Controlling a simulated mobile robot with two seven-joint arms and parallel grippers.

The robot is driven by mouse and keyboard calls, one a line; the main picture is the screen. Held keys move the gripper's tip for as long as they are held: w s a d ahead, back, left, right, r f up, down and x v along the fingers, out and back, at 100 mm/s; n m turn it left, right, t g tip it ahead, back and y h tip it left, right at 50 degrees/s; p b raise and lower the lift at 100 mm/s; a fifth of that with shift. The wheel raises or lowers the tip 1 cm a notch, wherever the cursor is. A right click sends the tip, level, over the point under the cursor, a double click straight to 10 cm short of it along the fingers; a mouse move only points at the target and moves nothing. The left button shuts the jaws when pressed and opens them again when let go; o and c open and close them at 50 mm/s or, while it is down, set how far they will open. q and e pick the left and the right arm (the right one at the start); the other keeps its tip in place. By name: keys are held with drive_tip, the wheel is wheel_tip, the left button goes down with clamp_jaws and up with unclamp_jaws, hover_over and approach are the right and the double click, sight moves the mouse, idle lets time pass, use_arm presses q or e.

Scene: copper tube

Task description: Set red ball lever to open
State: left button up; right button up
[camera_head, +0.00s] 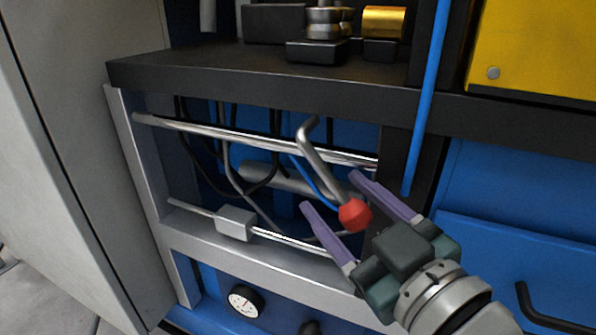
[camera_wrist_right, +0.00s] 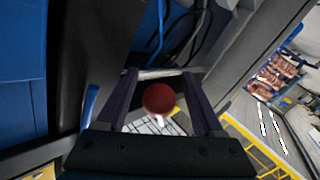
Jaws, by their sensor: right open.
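The lever is a bent metal rod (camera_head: 318,155) with a red ball (camera_head: 355,214) on its lower right end. It sits in front of the open bay of the machine. My right gripper (camera_head: 330,190) is open, with its two purple fingers pointing up and left. The red ball shows between the fingers in the head view. In the right wrist view the red ball (camera_wrist_right: 159,98) also shows between the two fingers, with a gap on each side. I cannot tell whether a finger touches it. My left gripper is out of view.
Silver rails (camera_head: 250,137) and dark cables lie behind the lever. A black shelf (camera_head: 250,77) juts out above, and a blue vertical pipe (camera_head: 426,100) stands to the right. A round gauge (camera_head: 244,300) sits on the lower panel. A grey panel (camera_head: 60,130) bounds the left.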

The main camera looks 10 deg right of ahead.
drive_tip(key=shift+w+a, duration=0.1)
drive_tip(key=shift+w, duration=0.2)
clamp_jaws()
idle(0.4)
idle(0.9)
